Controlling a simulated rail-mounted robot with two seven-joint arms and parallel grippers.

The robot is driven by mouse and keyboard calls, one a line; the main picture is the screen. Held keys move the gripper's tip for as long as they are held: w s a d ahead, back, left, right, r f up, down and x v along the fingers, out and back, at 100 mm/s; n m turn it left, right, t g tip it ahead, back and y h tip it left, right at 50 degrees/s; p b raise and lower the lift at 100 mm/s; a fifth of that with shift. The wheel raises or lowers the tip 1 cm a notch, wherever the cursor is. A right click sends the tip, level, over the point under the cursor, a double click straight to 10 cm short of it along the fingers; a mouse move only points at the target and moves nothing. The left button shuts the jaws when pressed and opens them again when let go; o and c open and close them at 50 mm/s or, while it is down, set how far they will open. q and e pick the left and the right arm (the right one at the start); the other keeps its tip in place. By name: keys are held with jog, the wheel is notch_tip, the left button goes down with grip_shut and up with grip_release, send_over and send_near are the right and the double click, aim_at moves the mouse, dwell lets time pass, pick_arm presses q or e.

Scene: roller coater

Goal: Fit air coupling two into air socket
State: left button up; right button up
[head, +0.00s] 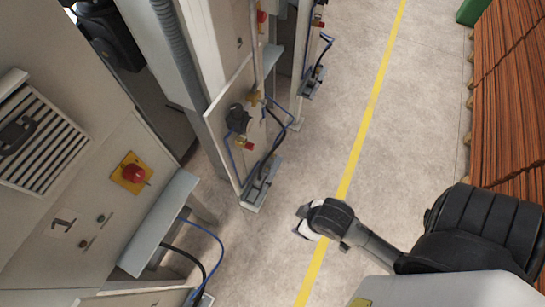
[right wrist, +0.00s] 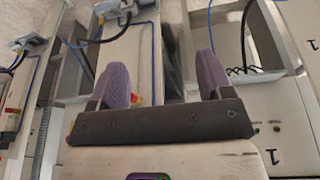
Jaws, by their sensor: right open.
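A post panel (head: 229,112) in the head view carries a black round regulator (head: 238,118), a brass fitting (head: 253,97) and a red-and-brass fitting (head: 243,143). Blue and black hoses (head: 275,135) run down to a bracket at its foot. I cannot tell which part is air coupling two or the air socket. My right gripper (head: 308,222) is over the floor, to the right of and nearer than the panel, apart from it. In the right wrist view its purple fingers (right wrist: 164,80) are spread with nothing held between them. My left gripper is not in view.
A similar post with hoses (head: 316,65) stands behind. A cabinet with a red emergency button (head: 134,173) and a ledge (head: 160,222) is at left. Stacked brown-orange material (head: 510,90) is at right. The floor along the yellow line (head: 372,95) is clear.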

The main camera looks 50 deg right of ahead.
jog(key=shift+c, duration=0.8)
